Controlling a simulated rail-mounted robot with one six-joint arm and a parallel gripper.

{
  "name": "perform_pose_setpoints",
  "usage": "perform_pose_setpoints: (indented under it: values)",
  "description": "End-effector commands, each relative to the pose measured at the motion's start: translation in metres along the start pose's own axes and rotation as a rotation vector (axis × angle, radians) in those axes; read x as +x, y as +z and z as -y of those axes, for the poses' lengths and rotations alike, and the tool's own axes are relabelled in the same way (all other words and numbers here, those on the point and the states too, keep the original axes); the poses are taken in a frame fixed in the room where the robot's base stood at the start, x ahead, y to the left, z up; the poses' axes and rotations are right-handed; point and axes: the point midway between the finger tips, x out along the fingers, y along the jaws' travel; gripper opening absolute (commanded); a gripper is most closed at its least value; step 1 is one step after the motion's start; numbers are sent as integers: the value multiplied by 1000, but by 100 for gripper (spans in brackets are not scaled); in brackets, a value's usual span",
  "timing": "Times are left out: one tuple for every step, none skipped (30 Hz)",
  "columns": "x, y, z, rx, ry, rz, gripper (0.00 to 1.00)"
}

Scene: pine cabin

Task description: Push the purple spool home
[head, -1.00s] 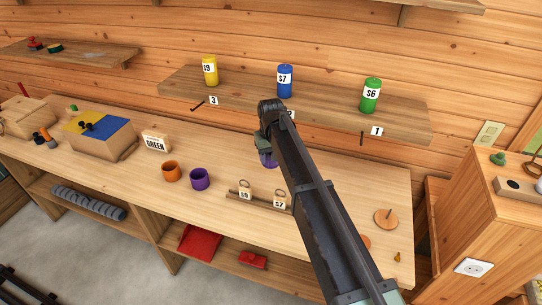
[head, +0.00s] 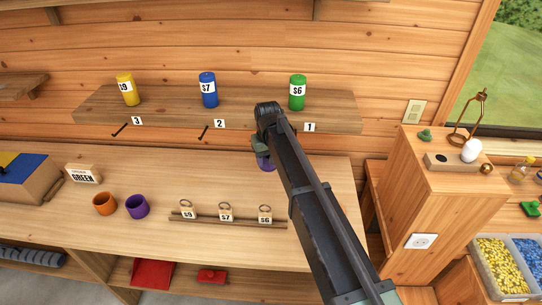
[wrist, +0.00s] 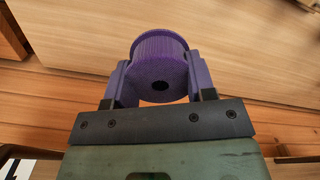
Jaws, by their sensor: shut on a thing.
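The purple spool (wrist: 160,62) is between the two fingers of my gripper (wrist: 158,85) in the wrist view. In the head view a small part of the purple spool (head: 265,163) shows beside my arm, over the right part of the workbench (head: 150,245). My arm hides most of the gripper there. Whether the spool touches anything is hidden.
A wall shelf holds yellow (head: 128,90), blue (head: 208,90) and green (head: 298,92) cans. Orange (head: 104,204) and purple (head: 137,206) cups and a rail (head: 200,217) with tags stand on the bench. A wooden cabinet (head: 440,190) stands right.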

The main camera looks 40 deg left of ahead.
Motion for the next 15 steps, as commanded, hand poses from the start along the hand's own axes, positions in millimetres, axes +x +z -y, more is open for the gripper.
perform_pose_setpoints:
  values:
    - [1, 5, 5, -11, 0, 0, 22]
    - [1, 7, 7, -17, 0, 0, 22]
    - [1, 10, 11, -27, 0, 0, 22]
    - [1, 12, 13, -34, 0, 0, 22]
    - [1, 15, 16, -41, 0, 0, 22]
    - [2, 18, 20, -50, 0, 0, 22]
    - [2, 20, 22, -57, 0, 0, 22]
    - [2, 23, 25, -65, 0, 0, 22]
    - [6, 26, 22, -68, 0, 0, 22]
    - [9, 29, 18, -67, 0, 0, 22]
    - [11, 32, 14, -67, 0, 0, 22]
    - [14, 36, 10, -68, 0, 0, 22]
    - [16, 39, 6, -69, 0, 0, 22]
    - [18, 43, 2, -70, 0, 0, 22]
    - [21, 47, -3, -70, 0, 0, 22]
